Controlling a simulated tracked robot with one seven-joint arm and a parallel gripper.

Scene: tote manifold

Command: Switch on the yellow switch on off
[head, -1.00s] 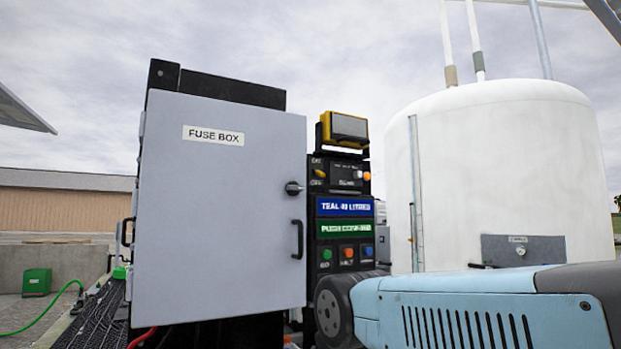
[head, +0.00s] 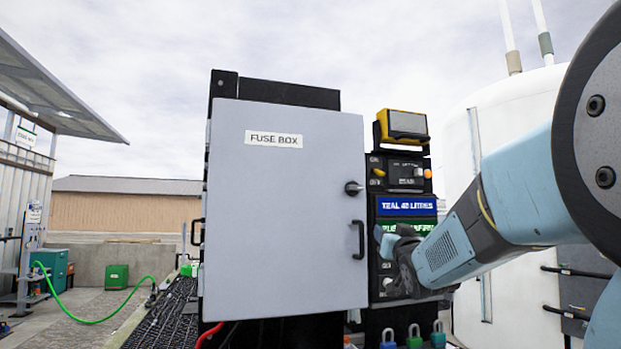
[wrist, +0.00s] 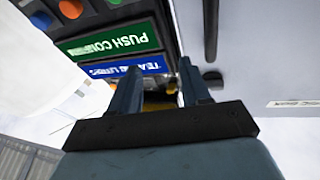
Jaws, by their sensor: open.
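The yellow switch (head: 379,172) is a small yellow knob beside ON and OFF labels. It is at the upper left of the black control panel (head: 372,270), just right of the fuse box. Which way it is set is too small to tell. My gripper (head: 386,262) is in front of the lower panel, below the switch and apart from it. In the wrist view, which is upside down, my gripper (wrist: 160,78) is open and empty. A small yellow patch (wrist: 172,87) shows between its fingers; it looks like the switch, partly hidden.
The grey fuse box (head: 285,210) is shut, with a black handle (head: 359,240) sticking out near the panel. An orange button (head: 427,173) is at the panel's upper right. A yellow-framed device (head: 403,125) sits on top. A white tank (head: 540,110) stands at the right.

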